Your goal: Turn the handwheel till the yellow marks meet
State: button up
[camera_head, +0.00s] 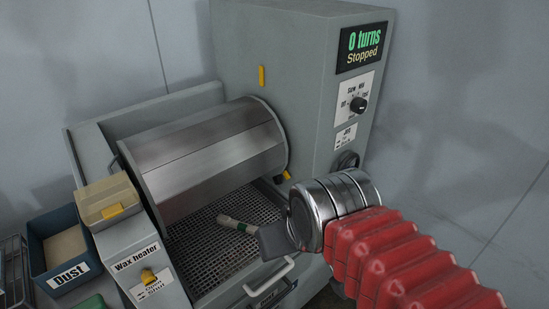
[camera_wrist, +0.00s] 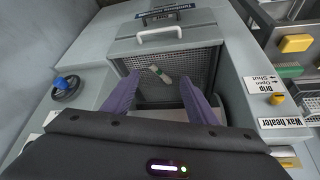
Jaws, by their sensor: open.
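The handwheel (camera_head: 347,160) is a dark wheel low on the front of the grey machine housing, partly hidden behind my wrist. In the wrist view it (camera_wrist: 66,90) shows at the left with a blue knob. One yellow mark (camera_head: 262,76) is on the housing above the metal drum (camera_head: 205,155). Another yellow mark (camera_head: 287,175) is at the drum's lower right edge, so the two are well apart. My gripper (camera_wrist: 158,84) is open and empty above the mesh tray, to the side of the handwheel and not touching it.
A pale stick with a green band (camera_head: 238,225) lies on the mesh tray (camera_head: 205,255). A white handle (camera_head: 270,277) is at the tray's front. The display (camera_head: 362,47) reads "0 turns Stopped". A dust bin (camera_head: 62,250) and wax heater panel (camera_head: 140,262) stand left.

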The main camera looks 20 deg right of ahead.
jog(key=w+d+f+m+g+y, duration=0.15)
jog(key=d+f+m+y, duration=0.25)
jog(key=d+f+m, duration=0.6)
jog(key=w+d+f+m+y, duration=0.35)
jog(key=d+f+m, duration=0.6)
jog(key=d, duration=0.35)
jog(key=w+d+f+m+t, duration=0.1)
jog(key=w+d+m+t, duration=0.1)
jog(key=d+m+t, duration=0.3)
jog(key=w+d+f+m+t, duration=0.2)
jog(key=d+m+t, duration=0.2)
jog(key=d, duration=0.4)
jog(key=w+d+r+m+t+h, duration=0.1)
jog(key=w+d+r+m+t, duration=0.2)
jog(key=d+r, duration=0.3)
jog(key=shift+w+r+m+t, duration=0.2)
jog(key=shift+r+m+t, duration=0.15)
jog(key=shift+r+t, duration=0.1)
jog(key=shift+a, duration=0.1)
